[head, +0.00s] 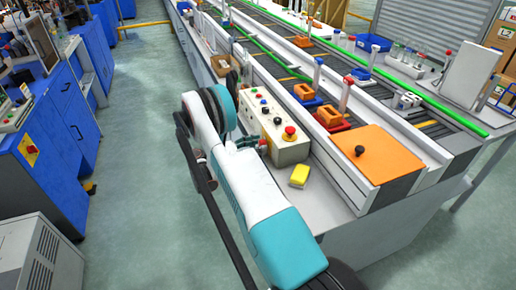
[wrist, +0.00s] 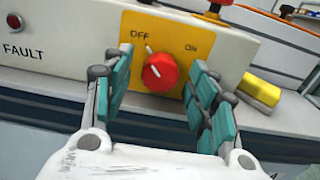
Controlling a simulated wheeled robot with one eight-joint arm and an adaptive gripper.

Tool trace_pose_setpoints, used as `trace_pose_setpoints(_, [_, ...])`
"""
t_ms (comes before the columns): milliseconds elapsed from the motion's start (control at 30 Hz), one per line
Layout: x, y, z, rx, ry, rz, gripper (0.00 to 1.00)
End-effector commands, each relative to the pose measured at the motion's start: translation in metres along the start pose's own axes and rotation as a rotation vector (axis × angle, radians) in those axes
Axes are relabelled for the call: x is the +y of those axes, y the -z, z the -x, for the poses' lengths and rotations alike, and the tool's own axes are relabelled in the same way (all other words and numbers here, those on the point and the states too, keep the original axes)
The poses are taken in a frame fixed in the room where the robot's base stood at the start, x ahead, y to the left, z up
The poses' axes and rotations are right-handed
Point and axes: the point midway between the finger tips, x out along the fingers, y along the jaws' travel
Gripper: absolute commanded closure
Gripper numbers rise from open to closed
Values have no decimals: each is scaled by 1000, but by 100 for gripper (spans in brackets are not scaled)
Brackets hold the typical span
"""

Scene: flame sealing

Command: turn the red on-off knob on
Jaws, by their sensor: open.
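The red on-off knob (wrist: 159,73) sits on a yellow plate (wrist: 185,33) on the front of the white control box (head: 274,125). Its white pointer leans up and left towards the OFF label; the ON label is at the upper right. My gripper (wrist: 162,62) is open and empty, with one teal-padded finger on each side of the knob. Gaps show between the fingers and the knob. In the head view my gripper (head: 250,143) is at the box's front face, and the knob is hard to make out there.
A red mushroom button (head: 290,131) stands on top of the box. A yellow block (head: 299,175) lies on the bench to the right. A conveyor with orange parts (head: 330,117) and an orange plate (head: 385,155) are behind it.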

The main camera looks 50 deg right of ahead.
Motion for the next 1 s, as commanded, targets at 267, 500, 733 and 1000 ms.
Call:
trace_pose_setpoints(267, [0, 0, -6, 0, 0, 0, 47])
trace_pose_setpoints(500, [0, 0, -6, 0, 0, 0, 76])
trace_pose_setpoints(733, [0, 0, -6, 0, 0, -1, 92])
trace_pose_setpoints(1000, [0, 0, -6, 0, 0, -54, 92])
